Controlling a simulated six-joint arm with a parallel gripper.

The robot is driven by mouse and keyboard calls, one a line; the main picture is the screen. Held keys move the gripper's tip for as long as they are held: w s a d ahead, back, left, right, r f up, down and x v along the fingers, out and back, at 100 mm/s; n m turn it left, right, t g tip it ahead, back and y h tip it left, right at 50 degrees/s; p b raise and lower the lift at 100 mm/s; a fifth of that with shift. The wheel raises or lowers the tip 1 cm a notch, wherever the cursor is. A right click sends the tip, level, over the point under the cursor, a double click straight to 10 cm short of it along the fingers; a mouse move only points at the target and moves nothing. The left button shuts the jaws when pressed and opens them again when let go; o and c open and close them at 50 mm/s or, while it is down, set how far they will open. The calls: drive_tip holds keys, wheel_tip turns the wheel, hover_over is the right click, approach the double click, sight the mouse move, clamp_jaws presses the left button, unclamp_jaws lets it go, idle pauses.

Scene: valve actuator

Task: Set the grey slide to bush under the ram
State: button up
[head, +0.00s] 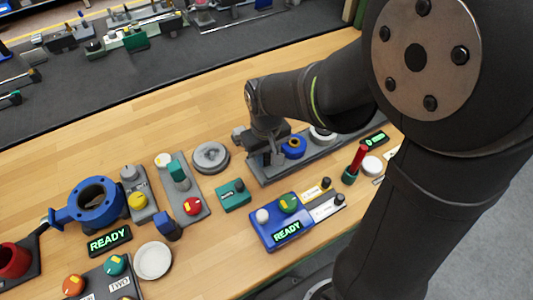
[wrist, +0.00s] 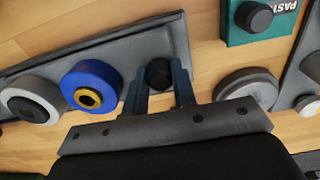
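The grey slide (head: 318,159) is a long flat bar or track at the right of the bench. It also shows in the wrist view (wrist: 113,52). On it sit a blue ring with a yellow centre (head: 293,147), also in the wrist view (wrist: 91,86), and a pale grey-white ring with a dark centre (wrist: 29,99). A black round knob (wrist: 159,73) stands near the slide's end. My gripper (wrist: 160,88) is low over that end, one finger on each side of the knob. I cannot tell whether the fingers press on it. I cannot make out the ram.
A teal box (head: 233,195) and a round grey disc (head: 211,157) stand close to the gripper. A blue READY box (head: 285,220) is in front, with a red-handled lever (head: 356,163) to the right. A blue valve body (head: 90,203) stands at the left.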

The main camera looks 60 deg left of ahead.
sight(318, 130)
clamp_jaws()
drive_tip(key=w, duration=1.6)
drive_tip(key=shift+w, duration=0.2)
drive_tip(key=o, duration=0.8)
unclamp_jaws()
drive_tip(key=shift+c, duration=0.2)
wheel_tip(318, 130, up, 18)
drive_tip(key=shift+f, duration=0.25)
